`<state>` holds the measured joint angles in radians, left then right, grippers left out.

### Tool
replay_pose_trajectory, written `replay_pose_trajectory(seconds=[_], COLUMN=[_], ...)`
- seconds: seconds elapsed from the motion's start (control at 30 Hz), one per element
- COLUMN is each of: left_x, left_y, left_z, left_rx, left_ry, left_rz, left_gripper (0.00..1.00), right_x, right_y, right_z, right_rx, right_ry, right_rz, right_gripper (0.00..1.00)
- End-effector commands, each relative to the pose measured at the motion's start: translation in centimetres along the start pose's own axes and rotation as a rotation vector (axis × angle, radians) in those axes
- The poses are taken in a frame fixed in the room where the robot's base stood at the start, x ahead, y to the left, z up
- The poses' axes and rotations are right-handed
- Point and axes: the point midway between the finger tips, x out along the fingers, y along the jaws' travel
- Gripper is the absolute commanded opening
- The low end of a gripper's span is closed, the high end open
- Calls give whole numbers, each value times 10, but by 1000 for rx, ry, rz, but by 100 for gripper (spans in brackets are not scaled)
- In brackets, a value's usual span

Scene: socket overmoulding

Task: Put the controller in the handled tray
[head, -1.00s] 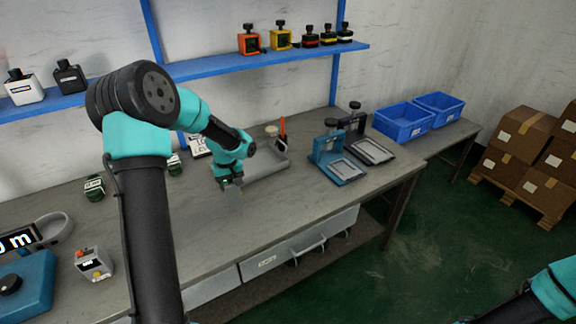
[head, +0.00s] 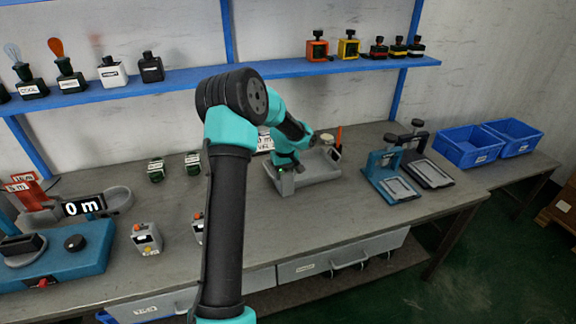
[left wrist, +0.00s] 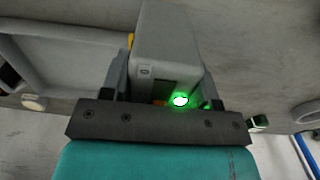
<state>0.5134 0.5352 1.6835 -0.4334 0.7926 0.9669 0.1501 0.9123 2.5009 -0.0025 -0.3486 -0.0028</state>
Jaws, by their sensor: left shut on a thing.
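My left gripper (head: 287,188) is at the left end of a grey tray (head: 318,178) on the bench. In the left wrist view the gripper (left wrist: 163,88) is shut on a grey box-shaped controller (left wrist: 165,38), one finger on each side. A green light glows on its near face, with a bit of orange beside it. The grey tray (left wrist: 62,55) lies to the left of the controller in that view. I cannot tell whether the controller touches the tray or bench. My right gripper is out of view.
Two similar boxes with orange buttons, one in the open (head: 146,238) and one partly behind my arm (head: 198,229), stand on the bench. Blue fixtures (head: 385,175) are right of the tray, blue bins (head: 468,148) farther right. The bench front is clear between the tray and its edge.

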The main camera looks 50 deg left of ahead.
Motion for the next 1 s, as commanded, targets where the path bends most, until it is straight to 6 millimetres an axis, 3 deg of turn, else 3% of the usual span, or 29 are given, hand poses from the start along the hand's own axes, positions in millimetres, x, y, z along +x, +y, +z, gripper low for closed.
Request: replay_pose_trajectory(seconds=[0.6, 0.8, 1.0], left_x=[10, 11, 11], left_y=[32, 37, 38], left_z=[-91, -110, -112], left_rx=[0, 1, 1], left_ry=[0, 1, -1], left_rz=[1, 0, -1], left_gripper=[28, 28, 28], right_x=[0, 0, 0], right_y=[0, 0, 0], right_z=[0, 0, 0], right_rx=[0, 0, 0], right_ry=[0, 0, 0], right_rz=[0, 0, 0], right_gripper=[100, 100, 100])
